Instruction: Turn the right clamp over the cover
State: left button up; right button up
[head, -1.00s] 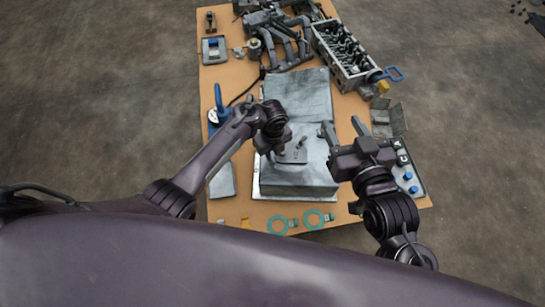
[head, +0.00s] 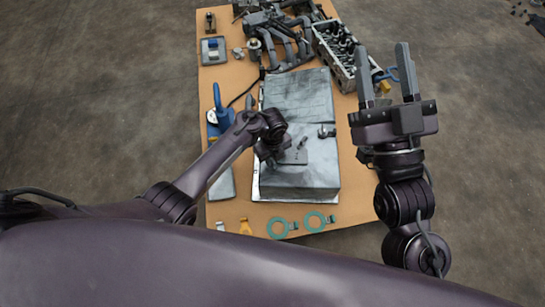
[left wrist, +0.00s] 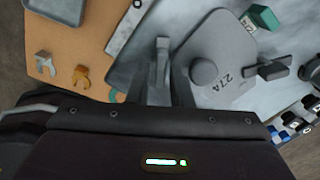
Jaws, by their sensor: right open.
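The cover (head: 292,157) is a small grey plate on top of the large metal housing (head: 300,178). In the left wrist view the cover (left wrist: 228,62) shows a round knob and the marking 274. My right gripper (head: 384,62) is open, empty and raised, right of the clamp.
An engine block (head: 338,50) and manifold pipes (head: 285,40) fill the table's far end. A blue tool (head: 219,112) stands at the left. Two teal rings (head: 315,220) lie at the near edge.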

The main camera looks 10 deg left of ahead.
pick_arm(q)
grip_shut()
